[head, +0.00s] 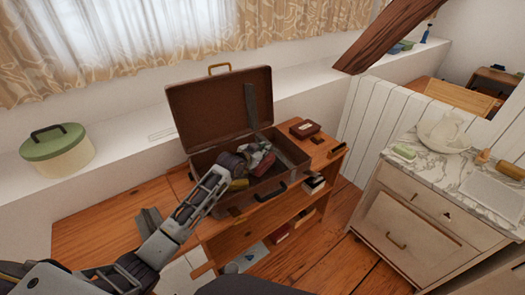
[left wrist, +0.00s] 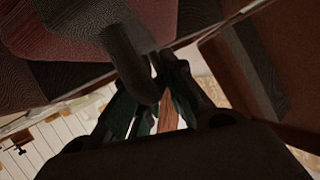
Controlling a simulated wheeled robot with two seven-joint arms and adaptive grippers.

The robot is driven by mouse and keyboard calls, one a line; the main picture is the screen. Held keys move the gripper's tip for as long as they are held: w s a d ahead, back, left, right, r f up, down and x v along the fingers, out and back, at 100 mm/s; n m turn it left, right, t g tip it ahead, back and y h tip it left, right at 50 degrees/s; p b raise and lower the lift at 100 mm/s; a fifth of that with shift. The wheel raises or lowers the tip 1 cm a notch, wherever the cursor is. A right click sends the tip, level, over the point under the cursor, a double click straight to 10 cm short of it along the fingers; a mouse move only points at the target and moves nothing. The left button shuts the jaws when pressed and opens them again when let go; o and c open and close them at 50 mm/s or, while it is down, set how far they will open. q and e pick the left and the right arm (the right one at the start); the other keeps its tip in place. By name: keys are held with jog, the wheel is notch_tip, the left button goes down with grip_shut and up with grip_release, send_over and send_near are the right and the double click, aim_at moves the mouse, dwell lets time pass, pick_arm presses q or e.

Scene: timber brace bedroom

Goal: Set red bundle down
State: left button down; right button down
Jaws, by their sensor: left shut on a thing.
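An open brown suitcase (head: 281,182) stands on a wooden shelf unit, its lid raised at the back. Several rolled bundles lie inside, in purple-grey, red with pale grey, and yellow. My left gripper (head: 222,174) reaches over the front left rim, its fingers at the bundles. In the left wrist view, the gripper (left wrist: 152,105) is shut at a thick grey band beside the dark red patterned cloth of the red bundle (left wrist: 60,40). The fingertips are partly hidden in shadow, and I cannot tell whether the bundle touches the suitcase floor. My right gripper is not in view.
A small brown box (head: 305,129) lies on the shelf top, right of the suitcase. A green-lidded round tin (head: 57,152) sits on the ledge at left. A marble-topped cabinet (head: 425,165) stands at right.

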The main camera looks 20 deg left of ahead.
pick_arm(q)
jog(key=c, duration=1.5)
grip_release()
jog(key=shift+s, duration=0.1)
jog(key=shift+v, duration=5.95)
jog(key=shift+r+p, duration=0.1)
jog(key=shift+p, duration=0.2)
